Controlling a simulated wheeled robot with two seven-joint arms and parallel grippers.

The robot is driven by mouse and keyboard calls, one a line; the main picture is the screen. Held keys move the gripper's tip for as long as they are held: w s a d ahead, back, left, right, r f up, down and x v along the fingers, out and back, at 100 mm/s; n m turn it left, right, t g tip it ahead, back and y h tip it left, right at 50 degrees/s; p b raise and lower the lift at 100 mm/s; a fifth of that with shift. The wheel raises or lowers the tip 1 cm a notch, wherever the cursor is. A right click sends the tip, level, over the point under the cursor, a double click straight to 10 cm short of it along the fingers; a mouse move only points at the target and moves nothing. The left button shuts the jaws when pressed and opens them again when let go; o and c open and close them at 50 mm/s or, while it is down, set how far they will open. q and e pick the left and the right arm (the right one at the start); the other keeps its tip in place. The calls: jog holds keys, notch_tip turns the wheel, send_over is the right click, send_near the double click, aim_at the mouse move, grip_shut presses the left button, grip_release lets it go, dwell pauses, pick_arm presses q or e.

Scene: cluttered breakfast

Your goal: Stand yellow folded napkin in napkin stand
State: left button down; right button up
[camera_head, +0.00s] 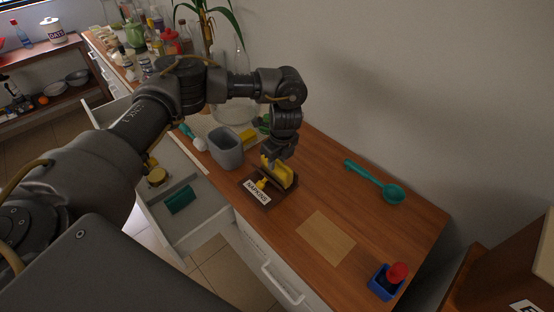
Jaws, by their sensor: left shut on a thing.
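The yellow folded napkin (282,174) shows in the head view at the middle of the wooden counter. My left gripper (276,160) is shut on it from above. The napkin is over or in the brown napkin stand (275,199), which has a white label reading "NAPKINS" (257,191). I cannot tell whether the napkin touches the stand's base. The fingers and part of the napkin are hard to make out. My right gripper is not in view.
A grey container (226,148) stands just left of the stand. A tan mat (326,237) lies to its right, with a teal ladle (378,185) behind and a blue box (385,282) holding a red-topped item. An open drawer (184,200) is at the front left.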

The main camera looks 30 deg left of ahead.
pick_arm(q)
jog(key=shift+f, duration=0.25)
jog(key=c, duration=1)
grip_release()
jog(key=shift+c, duration=0.2)
jog(key=shift+r, duration=0.1)
jog(key=shift+w+r, duration=0.1)
jog(key=shift+r, duration=0.4)
notch_tip(320, 180, up, 11)
jog(key=d, duration=0.1)
jog(key=shift+s+d+b, duration=0.3)
jog(key=shift+s+d, duration=0.05)
